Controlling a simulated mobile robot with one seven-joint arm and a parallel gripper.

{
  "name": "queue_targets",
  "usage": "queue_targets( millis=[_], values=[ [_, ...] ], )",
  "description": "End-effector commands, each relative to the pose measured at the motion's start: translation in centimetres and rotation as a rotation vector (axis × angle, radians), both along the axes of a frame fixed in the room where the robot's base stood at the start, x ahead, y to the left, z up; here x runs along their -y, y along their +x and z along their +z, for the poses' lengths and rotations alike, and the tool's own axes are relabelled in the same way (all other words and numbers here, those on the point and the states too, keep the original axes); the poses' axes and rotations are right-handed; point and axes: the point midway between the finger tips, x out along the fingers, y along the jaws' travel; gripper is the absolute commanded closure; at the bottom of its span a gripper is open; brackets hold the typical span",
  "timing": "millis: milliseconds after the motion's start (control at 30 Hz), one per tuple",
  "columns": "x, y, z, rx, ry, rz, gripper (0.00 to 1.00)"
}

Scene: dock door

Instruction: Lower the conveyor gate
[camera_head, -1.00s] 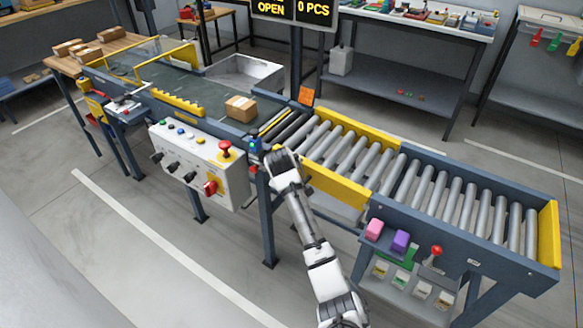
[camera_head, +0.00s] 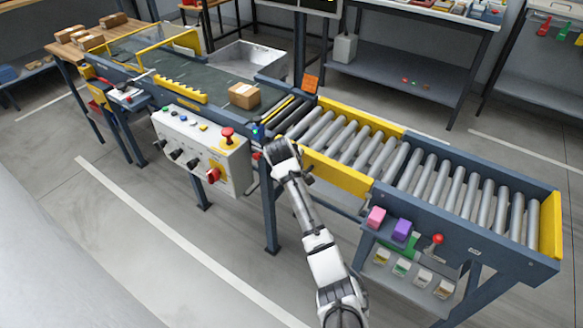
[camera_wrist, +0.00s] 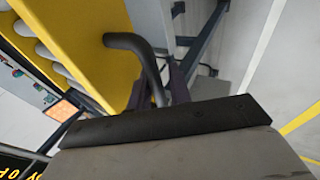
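The conveyor gate (camera_head: 338,174) is the roller section with yellow side rails, between the belt and the fixed rollers. Its rollers look about level with the fixed rollers. Its yellow rail (camera_wrist: 85,45) fills the upper left of the wrist view. A black bent gate handle (camera_wrist: 128,42) comes off the rail and runs down between my fingers. My gripper (camera_head: 284,150) is at the gate's near left end. In the wrist view the dark fingers of my gripper (camera_wrist: 164,92) are close on both sides of the handle and look shut on it. The fingertips are partly hidden.
A cardboard box (camera_head: 243,95) sits on the dark belt near the gate. A control panel (camera_head: 200,148) with a red button stands left of my gripper. A red-knobbed lever (camera_head: 437,240) and pink and purple blocks are at the right. The floor in front is clear.

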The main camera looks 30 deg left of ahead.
Motion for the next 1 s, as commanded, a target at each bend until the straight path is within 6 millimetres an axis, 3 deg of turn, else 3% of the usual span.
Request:
queue_targets(
  millis=[367,800,1000],
  values=[
    [0.2,-0.7,1.3,0.005,0.004,0.001,0.81],
    [1.8,-5.8,9.1,0.005,0.004,0.001,0.81],
    [2.2,-7.1,11.1,0.002,0.002,0.001,0.81]
  ],
)
